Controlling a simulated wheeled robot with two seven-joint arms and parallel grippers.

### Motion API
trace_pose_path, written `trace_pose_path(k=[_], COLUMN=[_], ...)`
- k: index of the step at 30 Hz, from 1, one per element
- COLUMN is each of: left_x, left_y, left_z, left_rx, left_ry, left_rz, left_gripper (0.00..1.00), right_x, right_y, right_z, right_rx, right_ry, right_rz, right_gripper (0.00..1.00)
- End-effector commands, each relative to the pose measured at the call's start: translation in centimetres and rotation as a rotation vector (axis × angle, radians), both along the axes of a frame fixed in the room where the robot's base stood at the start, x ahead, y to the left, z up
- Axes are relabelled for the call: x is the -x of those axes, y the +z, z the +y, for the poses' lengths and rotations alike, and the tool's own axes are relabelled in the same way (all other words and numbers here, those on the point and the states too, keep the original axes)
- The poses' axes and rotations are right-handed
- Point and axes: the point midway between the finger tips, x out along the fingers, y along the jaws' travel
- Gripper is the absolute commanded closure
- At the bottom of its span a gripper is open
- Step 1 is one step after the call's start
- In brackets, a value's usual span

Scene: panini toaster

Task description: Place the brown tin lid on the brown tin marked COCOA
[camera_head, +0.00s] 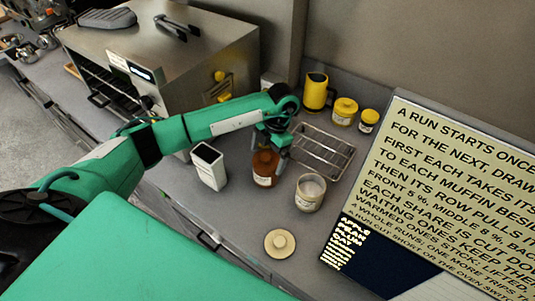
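The brown tin (265,168) stands upright on the grey counter, with a pale label low on its front that is too small to read. My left gripper (272,143) is right at the top of this tin, pointing down, with a finger passing along its right side. The gripper hides the tin's upper edge. I cannot make out the brown lid as a separate piece, nor tell whether the fingers are shut on anything. My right gripper is not in view.
A pale jar (310,193) stands right of the tin, a white box (208,166) left. A cream knobbed lid (280,243) lies in front. Behind are a wire rack (322,151), yellow mug (315,92) and yellow jars (345,111). A toaster oven (165,60) and large sign (465,190) flank them.

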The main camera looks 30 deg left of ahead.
Motion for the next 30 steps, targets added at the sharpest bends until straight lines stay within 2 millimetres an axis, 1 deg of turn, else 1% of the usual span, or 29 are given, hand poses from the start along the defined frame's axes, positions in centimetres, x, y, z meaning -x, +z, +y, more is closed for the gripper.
trace_pose_path(k=[5, 9, 11, 17, 18, 24, 30], left_x=[0.0, 0.0, -0.3, -1.3, -1.5, -2.2, -2.7], left_y=[0.1, 0.7, 0.9, 4.5, 5.4, 8.4, 10.6], left_z=[0.0, 0.0, -0.1, -0.5, -0.6, -0.8, -1.1], left_rx=[0.000, 0.000, 0.000, 0.001, -0.001, -0.001, -0.001], left_ry=[0.000, 0.000, 0.000, 0.000, -0.001, -0.001, 0.001], left_rz=[0.000, 0.000, -0.003, -0.006, -0.005, -0.004, -0.003], left_gripper=[0.00, 0.00, 0.00, 0.00, 0.00, 0.00, 0.00], right_x=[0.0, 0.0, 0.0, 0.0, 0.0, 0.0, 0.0], right_y=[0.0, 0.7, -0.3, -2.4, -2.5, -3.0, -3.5], right_z=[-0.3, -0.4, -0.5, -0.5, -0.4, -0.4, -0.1], right_rx=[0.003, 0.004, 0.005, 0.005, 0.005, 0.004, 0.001], right_ry=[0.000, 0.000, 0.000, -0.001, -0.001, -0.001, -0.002], right_rz=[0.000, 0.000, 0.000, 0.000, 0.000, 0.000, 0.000], right_gripper=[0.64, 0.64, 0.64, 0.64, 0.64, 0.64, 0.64])
